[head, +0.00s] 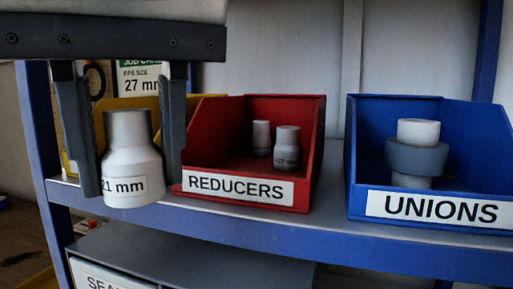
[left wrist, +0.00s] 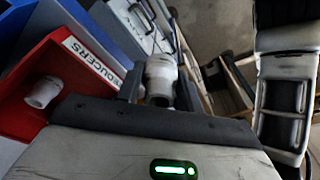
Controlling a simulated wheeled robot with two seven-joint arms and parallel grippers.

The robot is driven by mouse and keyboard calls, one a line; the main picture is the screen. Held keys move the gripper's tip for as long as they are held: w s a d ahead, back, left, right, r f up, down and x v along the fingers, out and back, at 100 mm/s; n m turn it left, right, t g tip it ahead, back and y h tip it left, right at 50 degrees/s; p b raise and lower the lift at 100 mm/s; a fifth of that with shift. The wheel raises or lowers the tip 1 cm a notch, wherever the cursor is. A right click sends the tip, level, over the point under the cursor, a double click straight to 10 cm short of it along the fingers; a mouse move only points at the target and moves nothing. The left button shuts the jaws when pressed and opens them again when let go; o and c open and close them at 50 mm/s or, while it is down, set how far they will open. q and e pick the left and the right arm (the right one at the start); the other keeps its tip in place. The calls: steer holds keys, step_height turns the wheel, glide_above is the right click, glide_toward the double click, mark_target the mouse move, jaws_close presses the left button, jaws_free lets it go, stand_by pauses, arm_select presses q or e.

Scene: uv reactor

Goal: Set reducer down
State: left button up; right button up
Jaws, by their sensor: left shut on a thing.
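My left gripper (head: 131,182) is shut on a grey-white reducer (head: 132,168) marked "21 mm", wide end down. It holds the reducer upright at the left, in front of the shelf edge and left of the red REDUCERS bin (head: 308,160). The held reducer also shows between the fingers in the left wrist view (left wrist: 161,72). Inside the red bin stand two smaller-looking reducers, a front one (head: 287,147) and a back one (head: 261,138). My right gripper is not in view.
A blue UNIONS bin (head: 362,150) holding a union (head: 417,158) stands to the right. A yellow bin (head: 185,104) and a job card reading "27 mm" (head: 140,80) are behind my gripper. A grey drawer unit (head: 200,262) sits below the blue shelf (head: 330,228).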

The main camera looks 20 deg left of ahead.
arm_select(q)
steer(key=w, duration=0.5)
steer(key=w+p, duration=0.1)
steer(key=w, duration=0.4)
steer(key=w+p, duration=0.1)
steer(key=w, duration=0.4)
steer(key=shift+w+d, duration=0.3)
steer(key=f, duration=0.3)
steer(key=shift+w+f, duration=0.15)
steer(key=shift+w, duration=0.15)
steer(key=shift+f, duration=0.2)
steer(key=shift+f, duration=0.15)
steer(key=o, duration=0.7)
